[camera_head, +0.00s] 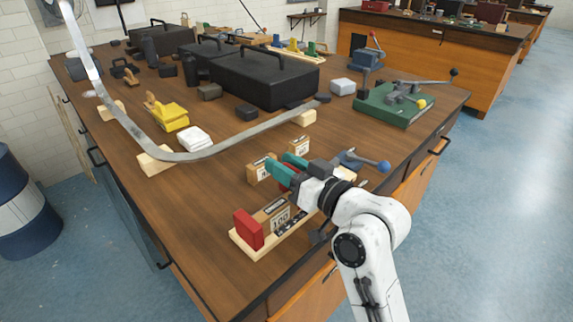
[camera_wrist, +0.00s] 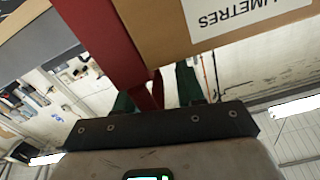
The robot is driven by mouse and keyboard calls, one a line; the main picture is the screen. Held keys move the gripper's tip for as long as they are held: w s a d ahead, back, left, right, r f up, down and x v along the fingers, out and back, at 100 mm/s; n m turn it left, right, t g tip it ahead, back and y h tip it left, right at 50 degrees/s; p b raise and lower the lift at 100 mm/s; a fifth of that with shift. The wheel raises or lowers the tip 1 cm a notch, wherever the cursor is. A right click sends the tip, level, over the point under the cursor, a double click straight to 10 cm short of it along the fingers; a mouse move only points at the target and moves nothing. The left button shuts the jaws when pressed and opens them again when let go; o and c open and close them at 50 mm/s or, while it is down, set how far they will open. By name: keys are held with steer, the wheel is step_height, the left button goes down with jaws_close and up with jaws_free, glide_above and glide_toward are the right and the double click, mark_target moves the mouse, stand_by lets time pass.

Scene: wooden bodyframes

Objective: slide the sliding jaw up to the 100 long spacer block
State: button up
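In the head view a red block (camera_head: 248,230) stands at the left end of a wooden base (camera_head: 240,245). The spacer block marked 100 (camera_head: 279,219) stands just right of it. In the wrist view a red part (camera_wrist: 105,45) comes down between the gripper's fingers (camera_wrist: 157,90), with a light gap beside the right finger. A tan block (camera_wrist: 160,20) with a white label is close above.
Two other labelled spacer blocks (camera_head: 261,171) (camera_head: 298,146) stand behind my gripper. A curved grey strip (camera_head: 215,148) on wooden blocks lies behind. The bench's front left is clear.

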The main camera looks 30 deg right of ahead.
steer(key=v, duration=1.1)
stand_by(0.6)
